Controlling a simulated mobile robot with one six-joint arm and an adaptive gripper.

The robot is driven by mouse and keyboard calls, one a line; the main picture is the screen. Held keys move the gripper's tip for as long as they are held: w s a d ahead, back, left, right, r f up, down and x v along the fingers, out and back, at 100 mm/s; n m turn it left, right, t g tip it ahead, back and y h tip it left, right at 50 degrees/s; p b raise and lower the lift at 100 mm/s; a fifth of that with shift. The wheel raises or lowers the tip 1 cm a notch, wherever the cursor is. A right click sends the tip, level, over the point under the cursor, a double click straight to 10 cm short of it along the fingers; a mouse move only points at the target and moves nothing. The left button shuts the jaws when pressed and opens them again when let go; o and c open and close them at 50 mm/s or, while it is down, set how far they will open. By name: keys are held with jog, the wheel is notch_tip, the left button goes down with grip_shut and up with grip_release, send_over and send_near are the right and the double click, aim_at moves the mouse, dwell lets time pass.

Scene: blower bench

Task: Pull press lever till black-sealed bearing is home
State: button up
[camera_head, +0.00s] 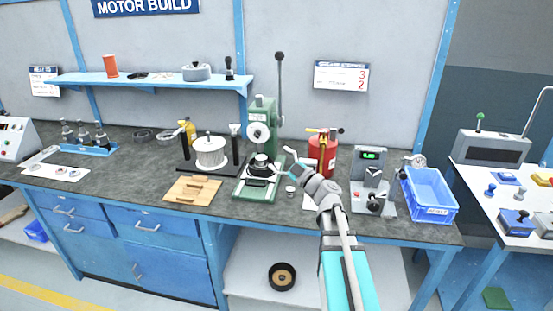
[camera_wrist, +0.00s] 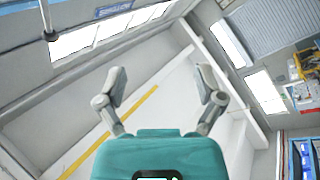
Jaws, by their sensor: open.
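The green arbor press (camera_head: 262,140) stands on the bench in the head view. Its long press lever (camera_head: 280,85) points nearly straight up and ends in a dark knob (camera_head: 279,56). A dark round part (camera_head: 261,162) sits under the ram on the press base; I cannot tell from here whether it is the black-sealed bearing or how far in it is. My gripper (camera_head: 290,162) is just right of the press, below the lever knob. In the wrist view my gripper (camera_wrist: 160,85) is open and empty, facing the room's far wall and windows.
A red canister (camera_head: 322,155) stands right of the press. A grey tester (camera_head: 371,185) and a blue bin (camera_head: 430,195) are farther right. A white pot on a black stand (camera_head: 211,152) and a wooden board (camera_head: 193,190) are to the left. A shelf (camera_head: 150,83) hangs behind.

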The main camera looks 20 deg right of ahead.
jog(key=s+d+f+b, duration=0.5)
jog(key=d, duration=0.2)
jog(key=shift+s+f, duration=0.2)
jog(key=shift+f, duration=0.15)
dwell(1.2)
dwell(0.7)
jog(key=s+a+f+m+g, duration=0.35)
jog(key=a+f+g, duration=0.85)
jog(key=a, duration=0.4)
jog(key=s+a+f+m+g+h, duration=0.3)
jog(key=s+f+m+g+h, duration=0.2)
jog(key=s+f+m+h, duration=0.45)
notch_tip(320, 180, up, 13)
jog(key=s+d+m+g+h+p, duration=0.1)
jog(key=d+p, duration=0.1)
jog(key=p, duration=1.2)
jog(key=shift+s+p, duration=0.2)
jog(key=shift+p, duration=0.2)
